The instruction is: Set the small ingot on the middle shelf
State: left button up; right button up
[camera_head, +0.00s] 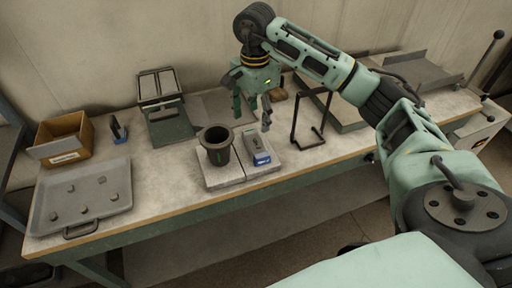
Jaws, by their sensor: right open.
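Several small grey lumps (114,196) lie apart on a grey tray (98,208) at the table's left end. I cannot tell whether one of them is the small ingot. A blue-grey frame (14,110) stands at the left edge, mostly cut off. No middle shelf can be clearly made out. My left gripper is not in view.
A dark crucible-like pot (217,152) stands on pale slabs (221,178) beside the blue box. A cardboard box (62,140), a green press-like stand (169,122) and a black wire frame (312,132) stand around. The table front between tray and slabs is clear.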

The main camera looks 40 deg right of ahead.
aim_at(256, 142)
jog(key=m, duration=0.3)
jog(key=f+m+b, duration=0.1)
jog(key=m, duration=0.5)
jog(key=shift+a+f+m, duration=0.1)
jog(key=shift+f+m, duration=0.2)
jog(key=shift+m, duration=0.1)
jog(key=m, duration=0.2)
jog(key=m+b, duration=0.1)
jog(key=m, duration=0.3)
jog(key=shift+f, duration=0.4)
jog(key=m, duration=0.3)
jog(key=m+b, duration=0.1)
jog(key=m, duration=0.1)
jog(key=shift+f, duration=0.25)
jog(key=shift+f+m, duration=0.3)
jog(key=shift+f, duration=0.05)
notch_tip(256, 142, down, 6)
jog(key=shift+f+p, duration=0.2)
jog(key=shift+p, duration=0.9)
jog(key=shift+f, duration=0.35)
jog(key=shift+c, duration=0.2)
